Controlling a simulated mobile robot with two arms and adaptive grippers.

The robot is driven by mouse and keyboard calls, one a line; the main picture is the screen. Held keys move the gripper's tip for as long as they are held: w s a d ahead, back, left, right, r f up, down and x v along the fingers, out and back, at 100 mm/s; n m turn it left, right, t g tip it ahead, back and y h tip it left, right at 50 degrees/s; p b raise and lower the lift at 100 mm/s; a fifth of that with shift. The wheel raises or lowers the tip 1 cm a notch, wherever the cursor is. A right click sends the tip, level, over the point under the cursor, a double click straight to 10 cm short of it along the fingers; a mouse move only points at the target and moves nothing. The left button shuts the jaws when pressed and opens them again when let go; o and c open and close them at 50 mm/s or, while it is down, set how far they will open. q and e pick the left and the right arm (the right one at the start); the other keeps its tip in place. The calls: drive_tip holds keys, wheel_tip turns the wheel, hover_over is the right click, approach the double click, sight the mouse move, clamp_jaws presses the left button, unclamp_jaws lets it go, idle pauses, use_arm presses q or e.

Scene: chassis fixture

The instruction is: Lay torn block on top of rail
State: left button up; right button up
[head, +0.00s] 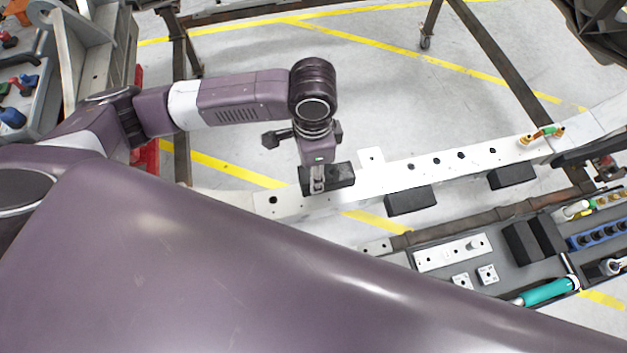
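The rail (385,180) is a long silver bar with several dark holes, running from lower left to upper right. A black block (343,175) is at its left part, over or on its top face; I cannot tell whether it touches. My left gripper (317,181) points down at this block, with one finger against its near side and the other finger hidden. It appears shut on it. Two more black blocks, one in the middle (410,201) and one farther right (512,175), sit along the rail's near edge. No tear is clear on any block. My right gripper is out of view.
A tool tray (493,254) with a metal plate, black blocks and a teal-handled tool (548,292) lies at lower right. Dark frame legs (500,65) rise behind. My large purple body hides the lower left.

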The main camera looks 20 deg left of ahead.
use_arm(q)
wheel_tip(320, 180, down, 5)
drive_tip(key=shift+f, duration=0.15)
idle(0.3)
drive_tip(key=o, duration=1.3)
wheel_tip(320, 180, up, 12)
drive_tip(key=shift+r, duration=0.1)
